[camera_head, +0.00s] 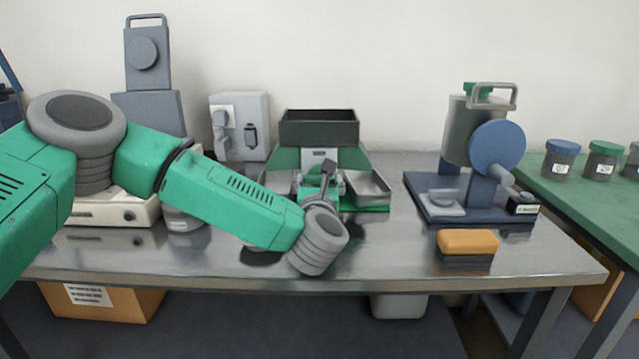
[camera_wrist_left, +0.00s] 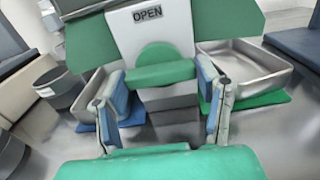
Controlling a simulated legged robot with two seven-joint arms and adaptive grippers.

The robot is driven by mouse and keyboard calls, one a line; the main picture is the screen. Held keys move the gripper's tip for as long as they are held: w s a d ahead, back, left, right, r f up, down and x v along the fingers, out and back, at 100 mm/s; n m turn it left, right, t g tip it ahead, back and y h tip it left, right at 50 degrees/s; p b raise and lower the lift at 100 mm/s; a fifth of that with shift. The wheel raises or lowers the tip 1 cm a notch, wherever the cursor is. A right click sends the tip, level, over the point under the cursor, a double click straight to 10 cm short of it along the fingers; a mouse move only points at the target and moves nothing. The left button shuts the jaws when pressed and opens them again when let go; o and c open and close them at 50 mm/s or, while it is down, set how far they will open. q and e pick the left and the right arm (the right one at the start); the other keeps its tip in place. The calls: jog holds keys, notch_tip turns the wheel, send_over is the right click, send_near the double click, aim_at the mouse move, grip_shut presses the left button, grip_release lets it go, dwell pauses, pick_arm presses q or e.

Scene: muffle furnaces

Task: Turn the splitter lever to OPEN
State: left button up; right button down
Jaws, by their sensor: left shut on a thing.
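The splitter (camera_head: 319,130) stands at the middle back of the table, with a dark hopper on a green stand. Its white front plate carries an OPEN label (camera_wrist_left: 147,13) in the left wrist view. Below the label is the green lever (camera_wrist_left: 160,72) with a rounded hub, its bar lying roughly level. My left gripper (camera_head: 327,172) is at the splitter's front, its blue-padded fingers (camera_wrist_left: 161,80) on either side of the lever bar, shut on it. The gripper and wrist partly hide the lever in the head view. My right gripper is not in view.
Metal trays flank the splitter, the right one (camera_head: 367,187) clearly visible. A blue-based device (camera_head: 470,205) and an orange-topped block (camera_head: 467,242) stand to the right. A grey instrument (camera_head: 240,125) stands left. The front middle of the metal table (camera_head: 390,262) is clear.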

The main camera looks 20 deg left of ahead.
pick_arm(q)
jog(key=shift+m, duration=0.4)
jog(key=m+p, duration=0.2)
jog(key=m, duration=0.2)
jog(key=shift+m, duration=0.3)
jog(key=m+p, duration=0.2)
jog(key=m, duration=0.2)
jog(key=shift+d+m, duration=0.1)
jog(key=shift+m, duration=0.2)
jog(key=m+p, duration=0.3)
jog(key=m, duration=0.2)
jog(key=shift+m, duration=0.4)
jog(key=shift+f+m+p, duration=0.2)
jog(key=shift+m+p, duration=0.35)
jog(key=shift+m, duration=0.55)
jog(key=shift+s+f, duration=0.1)
jog(key=o, duration=0.9)
jog(key=shift+o, duration=1.3)
jog(key=shift+d, duration=0.1)
